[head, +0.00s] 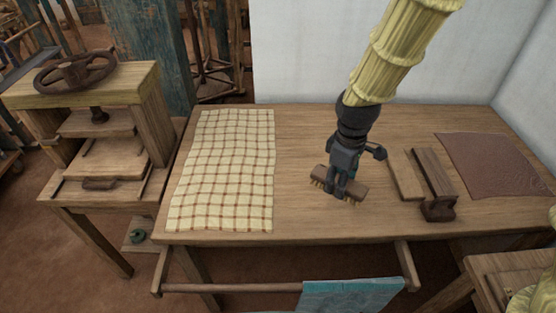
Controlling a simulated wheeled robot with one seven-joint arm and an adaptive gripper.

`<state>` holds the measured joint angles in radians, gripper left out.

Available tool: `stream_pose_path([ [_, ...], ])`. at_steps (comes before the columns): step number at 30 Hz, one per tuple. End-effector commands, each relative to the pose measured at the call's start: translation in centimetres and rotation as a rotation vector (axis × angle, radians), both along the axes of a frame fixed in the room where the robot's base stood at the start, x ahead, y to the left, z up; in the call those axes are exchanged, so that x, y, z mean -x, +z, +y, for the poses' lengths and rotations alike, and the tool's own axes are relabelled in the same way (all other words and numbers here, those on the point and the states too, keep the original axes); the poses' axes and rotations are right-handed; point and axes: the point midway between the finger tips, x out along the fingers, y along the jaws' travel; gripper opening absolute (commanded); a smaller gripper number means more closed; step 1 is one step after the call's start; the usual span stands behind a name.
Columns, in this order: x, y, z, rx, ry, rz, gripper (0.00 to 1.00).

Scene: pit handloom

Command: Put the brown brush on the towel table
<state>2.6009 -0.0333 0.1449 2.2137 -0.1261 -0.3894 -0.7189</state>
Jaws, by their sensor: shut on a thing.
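The brown brush (352,191), a brown block with pale bristles pointing down, is at the middle right of the wooden table (300,165). My gripper (340,188) comes down from above and is shut on the brush, with its fingers across the middle of the block. The bristles are at or close to the tabletop; I cannot tell whether they touch it. A checked cream and brown towel (222,170) lies flat on the left part of the same table. The fingers hide part of the brush.
Right of the brush lie a flat wooden board (405,175) and a dark wooden block tool (436,182). A brown mat (495,160) lies at the far right. A wooden screw press (95,120) stands left. A teal cloth (350,295) hangs in front. Tabletop between towel and brush is clear.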

Motion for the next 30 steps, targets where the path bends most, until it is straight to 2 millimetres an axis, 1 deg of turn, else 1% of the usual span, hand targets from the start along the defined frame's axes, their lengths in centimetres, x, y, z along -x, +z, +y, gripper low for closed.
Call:
stream_pose_path([
  [1,0.9,-1.0,0.1,0.001,0.076,0.003,0.21],
  [6,3.5,-2.6,0.3,0.001,0.334,0.002,0.21],
  [9,4.7,-3.3,0.4,0.0,0.456,0.003,0.21],
  [13,5.7,-3.8,0.4,0.0,0.567,0.002,0.21],
  [18,6.2,-4.0,0.5,-0.001,0.626,0.002,0.21],
  [20,6.1,-4.0,0.5,0.0,0.63,0.001,0.21],
  [23,5.4,-4.0,0.3,0.0,0.629,0.001,0.21],
  [26,3.7,-4.1,-0.2,-0.001,0.629,0.0,0.21],
  [30,1.0,-4.4,-1.1,-0.002,0.627,0.001,0.21],
])
